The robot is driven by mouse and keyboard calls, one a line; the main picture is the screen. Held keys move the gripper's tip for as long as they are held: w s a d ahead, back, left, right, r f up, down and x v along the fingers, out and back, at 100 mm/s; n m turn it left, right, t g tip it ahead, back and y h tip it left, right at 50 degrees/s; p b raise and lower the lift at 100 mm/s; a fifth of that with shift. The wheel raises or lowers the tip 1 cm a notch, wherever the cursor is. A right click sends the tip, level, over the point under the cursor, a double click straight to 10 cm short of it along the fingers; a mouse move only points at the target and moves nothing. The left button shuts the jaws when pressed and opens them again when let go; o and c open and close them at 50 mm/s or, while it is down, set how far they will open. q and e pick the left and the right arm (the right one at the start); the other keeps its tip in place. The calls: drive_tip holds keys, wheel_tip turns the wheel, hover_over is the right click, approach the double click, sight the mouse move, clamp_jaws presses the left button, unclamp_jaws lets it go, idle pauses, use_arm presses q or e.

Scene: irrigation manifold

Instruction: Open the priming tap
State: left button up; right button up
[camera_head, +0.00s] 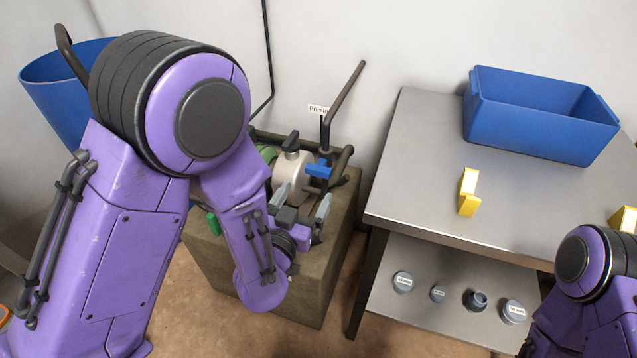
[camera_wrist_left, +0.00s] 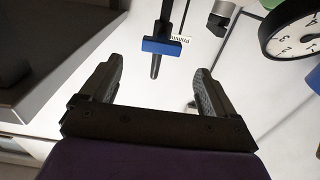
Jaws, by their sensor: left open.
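The priming tap's blue handle (camera_head: 319,170) sits on the dark pipework at the right end of the manifold, in front of a partly hidden label reading "Primin" (camera_head: 318,109). In the left wrist view the blue handle (camera_wrist_left: 162,46) lies across a dark vertical stem, beyond and between my fingertips. My left gripper (camera_head: 303,199) is open and empty, just in front of the tap and apart from it; its two fingers also show in the left wrist view (camera_wrist_left: 158,75). My right arm is at the lower right, but its gripper is out of view.
A pale pump body (camera_head: 287,180) with a black knob is left of the tap. A dial gauge (camera_wrist_left: 294,30) shows in the wrist view. A steel table (camera_head: 410,190) at right holds a blue bin (camera_head: 535,128) and a yellow block (camera_head: 468,193); several grey caps are on its shelf.

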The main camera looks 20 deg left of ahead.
sight(317, 174)
use_arm(q)
drive_tip(key=w, duration=0.9)
drive_tip(key=shift+w+d+p, duration=0.1)
drive_tip(key=shift+w+p, duration=0.1)
drive_tip(key=shift+p, duration=0.1)
drive_tip(key=c, duration=1)
drive_tip(key=shift+o, duration=0.2)
